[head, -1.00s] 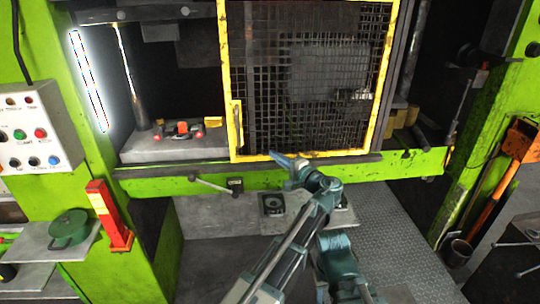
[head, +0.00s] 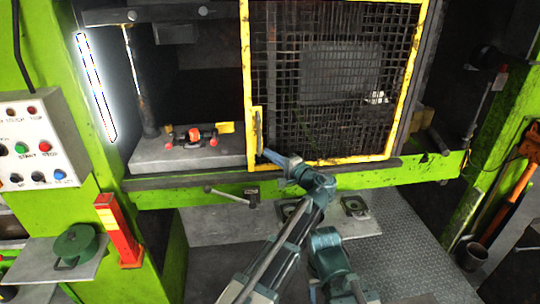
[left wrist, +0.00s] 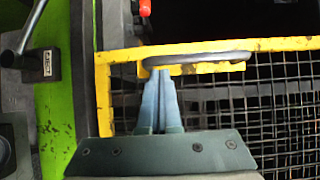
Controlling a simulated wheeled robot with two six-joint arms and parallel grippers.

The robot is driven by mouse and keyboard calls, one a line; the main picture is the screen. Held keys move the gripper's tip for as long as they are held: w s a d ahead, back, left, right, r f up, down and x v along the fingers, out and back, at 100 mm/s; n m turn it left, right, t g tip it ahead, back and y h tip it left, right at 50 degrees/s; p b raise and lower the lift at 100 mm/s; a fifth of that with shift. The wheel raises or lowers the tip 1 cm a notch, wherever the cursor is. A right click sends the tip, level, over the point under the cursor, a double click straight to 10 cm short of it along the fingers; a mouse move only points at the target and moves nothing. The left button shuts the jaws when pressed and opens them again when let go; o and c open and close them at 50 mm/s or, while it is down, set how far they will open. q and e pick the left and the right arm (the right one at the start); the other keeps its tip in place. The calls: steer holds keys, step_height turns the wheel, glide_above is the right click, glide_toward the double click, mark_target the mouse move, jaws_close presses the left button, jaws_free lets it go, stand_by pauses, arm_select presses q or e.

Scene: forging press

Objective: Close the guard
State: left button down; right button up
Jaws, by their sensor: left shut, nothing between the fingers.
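The guard is a yellow-framed mesh panel (head: 335,160) across the right part of the press opening; the left part of the opening is uncovered. Its upright handle (head: 257,130) is on the left frame edge. In the left wrist view the handle is a grey bar (left wrist: 205,57) on the yellow frame (left wrist: 104,100). My left gripper (head: 268,157) is shut and empty at the guard's lower left corner. In the left wrist view its fingertips (left wrist: 160,76) lie at one end of the handle; I cannot tell whether they touch. My right gripper is out of view.
A grey die block (head: 160,155) with red and orange parts on it sits in the uncovered opening. A button panel (head: 35,145) and a red post (head: 118,230) stand at left.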

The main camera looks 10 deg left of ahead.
arm_select(q)
steer(key=s+a, duration=0.5)
steer(key=a, duration=1)
steer(key=s+a, duration=0.5)
steer(key=a, duration=1)
steer(key=s+a, duration=0.4)
steer(key=a, duration=1.1)
steer(key=shift+s+a, duration=0.3)
steer(key=shift+s, duration=0.1)
steer(key=shift+d, duration=0.1)
